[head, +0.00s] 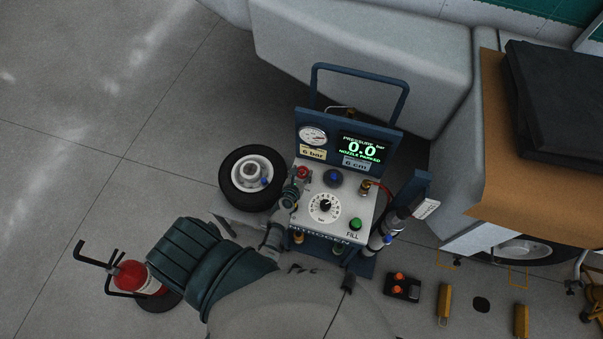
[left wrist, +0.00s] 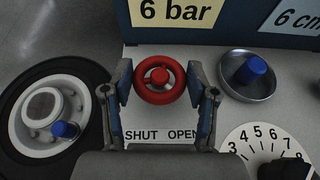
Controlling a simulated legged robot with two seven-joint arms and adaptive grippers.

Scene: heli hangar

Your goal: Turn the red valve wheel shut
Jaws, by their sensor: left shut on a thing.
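The red valve wheel (left wrist: 159,79) sits on the grey top panel of the nitrogen cart, above a label reading SHUT and OPEN. It also shows in the head view (head: 302,172), small and partly covered. My left gripper (left wrist: 160,88) has one finger on each side of the wheel and is shut on its rim. In the head view the left gripper (head: 296,182) reaches the panel's left corner from below. The right gripper is not in view.
The cart's display (head: 362,150) reads 0.0 and NOZZLE PARKED. A blue knob (left wrist: 251,70) in a dish is right of the wheel, with a numbered dial (head: 325,207) below.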

